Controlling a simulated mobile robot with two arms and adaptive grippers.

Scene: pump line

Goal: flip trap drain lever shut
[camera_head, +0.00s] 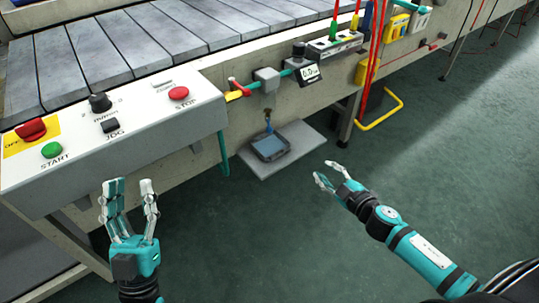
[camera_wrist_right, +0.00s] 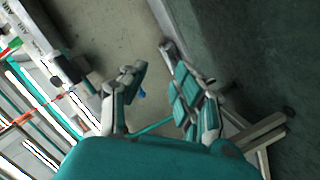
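A small blue piece with a brownish top (camera_head: 268,127), which looks like the trap drain lever, stands above a dark blue pan (camera_head: 271,148) under the pipe line. Its exact position, open or shut, is too small to tell. In the right wrist view, a small blue piece (camera_wrist_right: 141,94) shows between my fingers, beyond them. My right gripper (camera_head: 328,175) is open and empty, to the right of the pan and apart from it. It also shows open in the right wrist view (camera_wrist_right: 150,58). My left gripper (camera_head: 130,188) is open and empty in front of the control panel.
The pan rests on a grey slab (camera_head: 300,135). Above runs a teal pipe with a red-handled valve (camera_head: 238,89), a grey box (camera_head: 266,80) and a display (camera_head: 309,73). The control panel (camera_head: 120,135) is at left. A yellow bar (camera_head: 385,115) is at right. The green floor is clear.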

